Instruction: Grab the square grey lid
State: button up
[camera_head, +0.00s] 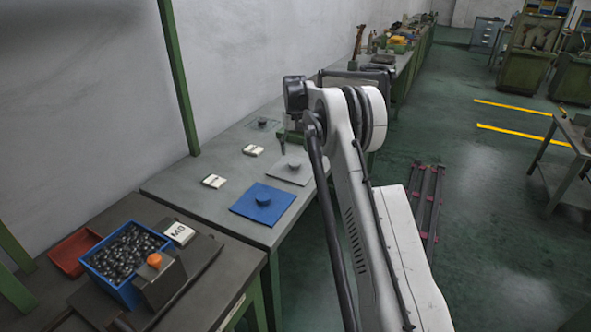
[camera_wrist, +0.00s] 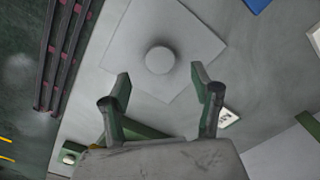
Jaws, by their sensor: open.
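The square grey lid (camera_head: 284,177) lies flat on the grey table, with a round grey knob at its middle. In the wrist view the lid (camera_wrist: 188,36) shows at the top centre, its knob (camera_wrist: 160,60) in line with the gap between my fingers. My gripper (camera_wrist: 161,82) is open and empty, one finger to each side of that gap. In the head view my gripper is above and just behind the lid, partly hidden by my arm. No contact with the knob shows, and the height above it is hard to judge.
A blue square lid (camera_head: 245,208) with a knob lies nearer. A dark-knobbed lid (camera_head: 263,124) lies farther back. A blue bin (camera_head: 107,283) of dark parts is at lower left.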

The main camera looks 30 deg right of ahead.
aim_at(295, 163)
jog(key=shift+w+d+f+p, duration=0.1)
jog(key=shift+w+f+p, duration=0.05)
jog(key=shift+f, duration=1.75)
jog(key=shift+w+f+p, duration=0.15)
jog(key=shift+f, duration=1.75)
jog(key=c, duration=1.4)
